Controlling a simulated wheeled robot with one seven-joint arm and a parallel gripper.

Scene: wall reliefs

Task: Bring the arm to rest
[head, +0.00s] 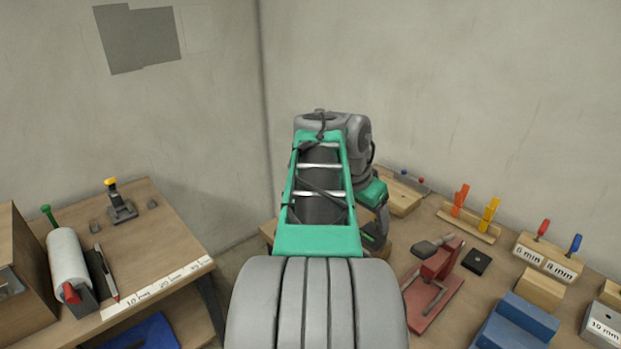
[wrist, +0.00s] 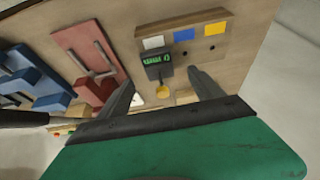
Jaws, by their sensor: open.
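My gripper (wrist: 161,78) is open in the wrist view, its two dark fingers spread apart with nothing held between them. Beyond the fingers is a workbench, with a small dark device with a green display (wrist: 157,60) in the gap between them. In the head view my arm reaches forward and bends down at its far end, over the back left part of the right bench. The fingers are mostly hidden there behind my own arm.
The right bench holds a red fixture (head: 434,279), blue blocks (head: 513,325), a wooden rack with orange and yellow clips (head: 470,222) and a black square (head: 476,261). Walls meet behind my arm.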

